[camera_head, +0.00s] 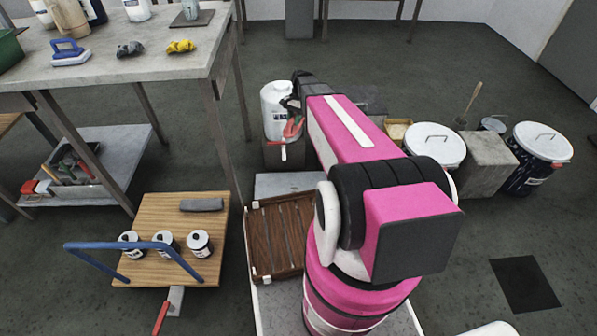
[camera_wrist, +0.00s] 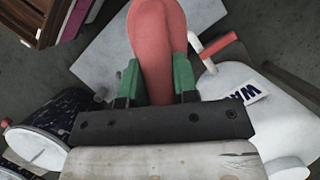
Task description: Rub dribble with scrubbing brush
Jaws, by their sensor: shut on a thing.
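My gripper (camera_wrist: 156,82) has two green fingers shut on a smooth, rounded red handle (camera_wrist: 158,40). The red handle also shows in the head view (camera_head: 293,127), beside a white container (camera_head: 276,110). No bristles show, so I cannot tell from its shape whether it is the scrubbing brush. In the wrist view the white container (camera_wrist: 285,115) lies to the right, and its white tap with a red lever (camera_wrist: 217,45) is close beside the held piece. I cannot make out a dribble; my arm and gripper hide part of this area.
The container stands on a dark block (camera_head: 286,155). A slatted wooden tray (camera_head: 272,237) is nearer. A blue-handled tool (camera_head: 70,52) lies on the table (camera_head: 130,65) at left. Lidded buckets (camera_head: 434,143) stand at right. A wooden cart (camera_head: 180,225) holds small cans.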

